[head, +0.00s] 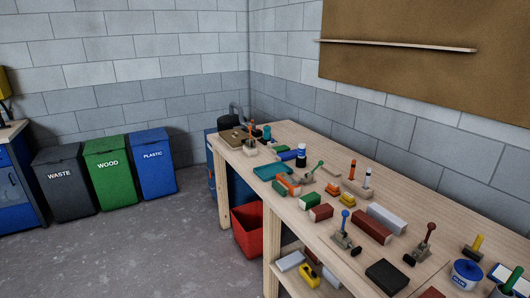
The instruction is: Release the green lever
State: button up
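A lever with a green knob and handle (318,168) stands on the wooden workbench (318,142), about mid-bench among painted blocks. Its handle leans up to the right from a small base. The base is partly crowded by orange and green pieces, and I cannot tell whether it presses on one. Another green handle (514,278) sticks up at the lower right corner, over a pale container; it is cut by the frame and I cannot tell what it belongs to. My gripper is not in view.
A blue-knobbed lever (345,217), a red-knobbed lever (430,230) and a yellow-handled tool (477,242) stand nearer on the bench. Blocks (372,226), a black pad (386,277) and a blue tub (466,274) crowd the top.

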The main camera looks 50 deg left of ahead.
aim_at(320, 162)
jog(key=i+j+u, duration=0.45)
jog(key=j, duration=0.5)
jog(key=i+j+u, duration=0.4)
jog(key=i+j, duration=0.35)
jog(key=i+l+u, duration=0.15)
jog(key=i, duration=0.15)
jog(key=i+j, duration=0.5)
jog(key=j, duration=0.15)
